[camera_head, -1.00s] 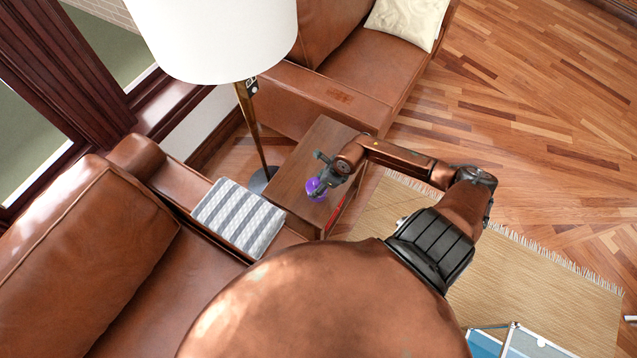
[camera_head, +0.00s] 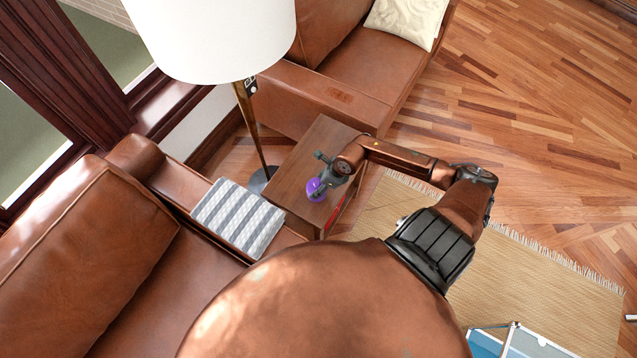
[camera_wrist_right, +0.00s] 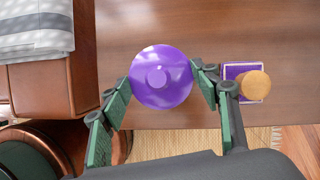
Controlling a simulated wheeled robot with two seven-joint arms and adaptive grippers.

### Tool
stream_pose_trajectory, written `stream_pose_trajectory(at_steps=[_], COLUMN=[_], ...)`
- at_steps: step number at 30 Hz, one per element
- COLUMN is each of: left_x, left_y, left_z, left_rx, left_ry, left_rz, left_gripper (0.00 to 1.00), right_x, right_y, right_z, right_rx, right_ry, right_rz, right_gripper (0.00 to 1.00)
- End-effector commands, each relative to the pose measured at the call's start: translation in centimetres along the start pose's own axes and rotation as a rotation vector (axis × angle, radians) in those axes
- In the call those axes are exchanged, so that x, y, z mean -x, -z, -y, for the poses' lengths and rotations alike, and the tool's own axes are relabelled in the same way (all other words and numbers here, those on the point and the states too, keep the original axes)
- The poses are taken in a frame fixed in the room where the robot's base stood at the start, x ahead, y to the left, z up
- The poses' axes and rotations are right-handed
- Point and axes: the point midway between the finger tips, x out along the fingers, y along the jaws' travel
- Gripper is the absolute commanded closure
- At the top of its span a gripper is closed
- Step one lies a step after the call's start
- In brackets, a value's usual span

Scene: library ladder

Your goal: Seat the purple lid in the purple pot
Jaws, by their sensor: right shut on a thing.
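The purple lid (camera_wrist_right: 160,78) is a round disc with a small knob in its middle. In the right wrist view it lies between the two fingers of my right gripper (camera_wrist_right: 163,90), which is shut on it at its sides. In the head view my right gripper (camera_head: 321,184) is over the wooden side table, with a purple round thing (camera_head: 313,191) at its fingertips. The purple pot cannot be told apart; whether it is under the lid is hidden. My left gripper is not in view.
A purple square piece with a round wooden top (camera_wrist_right: 250,85) stands close right of the right finger. The side table (camera_head: 296,177) is otherwise mostly bare. A lamp (camera_head: 250,125) stands behind it, and a sofa arm with a striped cloth (camera_head: 238,217) is at its left.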

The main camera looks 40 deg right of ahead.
Motion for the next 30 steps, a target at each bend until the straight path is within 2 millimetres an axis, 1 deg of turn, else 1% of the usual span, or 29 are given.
stream_pose_trajectory(at_steps=[17,18,27,30], left_x=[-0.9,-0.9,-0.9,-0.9], left_y=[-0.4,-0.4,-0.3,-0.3], left_z=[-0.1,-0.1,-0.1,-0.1], left_rx=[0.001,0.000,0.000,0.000], left_ry=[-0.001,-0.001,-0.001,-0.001], left_rz=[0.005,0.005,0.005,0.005], left_gripper=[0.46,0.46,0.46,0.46], right_x=[-1.4,-1.4,-1.3,-1.3], right_y=[0.5,0.5,0.5,0.5], right_z=[0.0,0.0,0.0,0.0], right_rx=[0.000,0.000,0.000,0.000], right_ry=[0.000,0.000,0.000,0.000], right_rz=[0.001,0.001,0.001,0.001], right_gripper=[0.67,0.43,0.23,0.23])
